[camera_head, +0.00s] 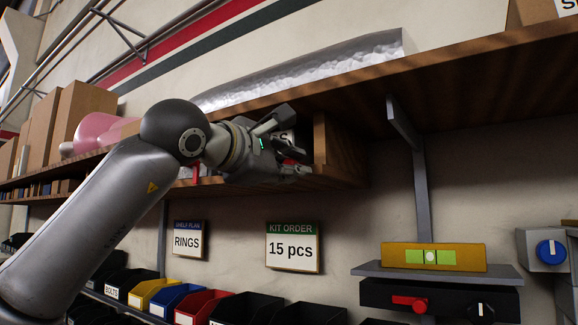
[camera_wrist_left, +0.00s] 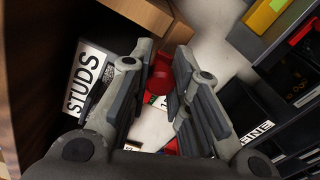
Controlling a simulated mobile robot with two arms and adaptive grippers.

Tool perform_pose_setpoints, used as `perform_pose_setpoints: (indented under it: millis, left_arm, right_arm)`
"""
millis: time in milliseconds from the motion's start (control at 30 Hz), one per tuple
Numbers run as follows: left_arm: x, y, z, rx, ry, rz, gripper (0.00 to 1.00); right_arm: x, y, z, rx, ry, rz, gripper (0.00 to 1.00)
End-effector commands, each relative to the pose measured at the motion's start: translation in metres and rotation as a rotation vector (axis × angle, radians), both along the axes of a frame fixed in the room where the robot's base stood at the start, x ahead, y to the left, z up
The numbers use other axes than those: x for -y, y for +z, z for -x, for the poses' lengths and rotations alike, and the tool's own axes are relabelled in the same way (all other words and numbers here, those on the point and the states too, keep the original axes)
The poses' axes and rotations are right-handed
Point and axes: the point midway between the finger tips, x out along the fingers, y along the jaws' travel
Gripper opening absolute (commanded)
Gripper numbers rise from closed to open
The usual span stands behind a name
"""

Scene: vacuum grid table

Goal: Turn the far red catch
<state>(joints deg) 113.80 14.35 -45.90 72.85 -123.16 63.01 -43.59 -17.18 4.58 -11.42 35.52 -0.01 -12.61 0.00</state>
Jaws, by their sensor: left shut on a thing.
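My left gripper (camera_head: 292,158) reaches up to the wooden compartment under the shelf at the middle of the head view. In the left wrist view its two fingers (camera_wrist_left: 163,58) close around a small red catch (camera_wrist_left: 161,80), which shows between them. The fingers hide much of the catch, so its turn angle cannot be told. Another red catch (camera_head: 409,303) sits on a black unit at the lower right, apart from the gripper. My right gripper is not in view.
The wooden shelf (camera_head: 460,75) runs above the gripper, with a compartment wall (camera_head: 340,150) beside it. A STUDS label (camera_wrist_left: 88,80) lies left of the fingers. Colored bins (camera_head: 195,305) stand below. A yellow panel (camera_head: 490,258) stands at the right.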

Motion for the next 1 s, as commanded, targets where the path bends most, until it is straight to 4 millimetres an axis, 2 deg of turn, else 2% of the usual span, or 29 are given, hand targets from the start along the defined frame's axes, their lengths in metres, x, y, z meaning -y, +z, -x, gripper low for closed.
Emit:
perform_pose_setpoints:
  millis: [33, 567, 1000]
  left_arm:
    - [0.003, -0.007, -0.002, -0.027, -0.002, 0.013, 0.0]
    - [0.0, 0.005, -0.002, -0.102, 0.0, 0.146, 0.0]
    - [-0.007, 0.021, -0.005, -0.308, 0.001, 0.463, 0.0]
  right_arm:
    - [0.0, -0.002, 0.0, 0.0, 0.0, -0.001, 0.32]
    - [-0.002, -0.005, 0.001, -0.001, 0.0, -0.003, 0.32]
    - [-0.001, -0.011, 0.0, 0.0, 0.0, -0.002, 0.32]
